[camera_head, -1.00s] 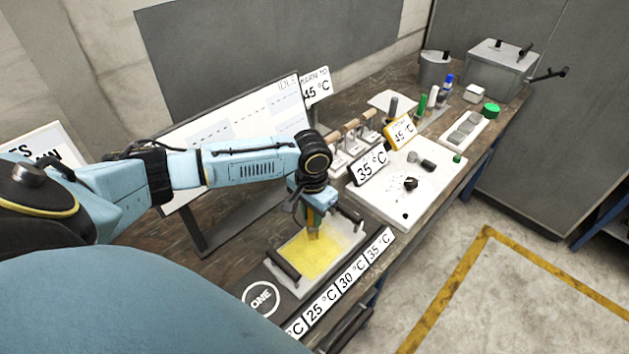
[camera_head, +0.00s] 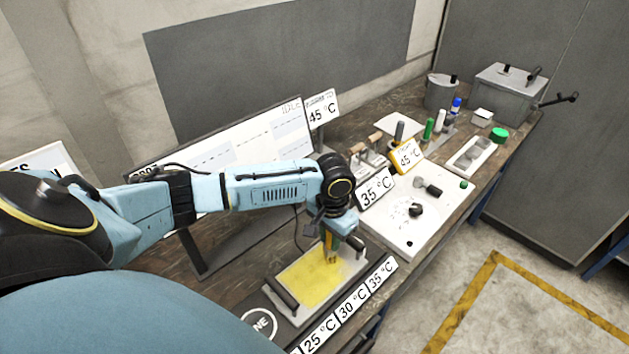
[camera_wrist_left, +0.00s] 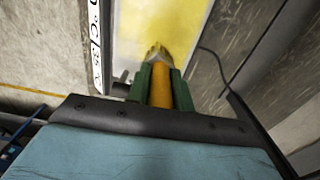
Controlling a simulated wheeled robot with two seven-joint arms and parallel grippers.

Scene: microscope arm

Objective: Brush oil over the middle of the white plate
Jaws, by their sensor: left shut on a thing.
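The white plate (camera_head: 294,318) lies on the bench, a tray-like slab with dark bar handles at its two ends. A yellow oil layer (camera_head: 308,282) covers much of its middle; the far right part looks pale. My left gripper (camera_head: 332,250) is over the plate's right part, shut on a brush. The brush has an orange-yellow handle (camera_wrist_left: 161,86) between the green fingers (camera_wrist_left: 163,88) in the left wrist view. Its bristles (camera_wrist_left: 157,52) point down onto the yellow surface and seem to touch it. My right gripper is not in view.
Temperature cards (camera_head: 351,303) line the bench's front edge. To the right are a 35 °C sign (camera_head: 376,192), a white board (camera_head: 425,214) with small dark parts, bottles (camera_head: 441,120) and a metal box (camera_head: 508,92). A display panel (camera_head: 250,142) stands behind my arm.

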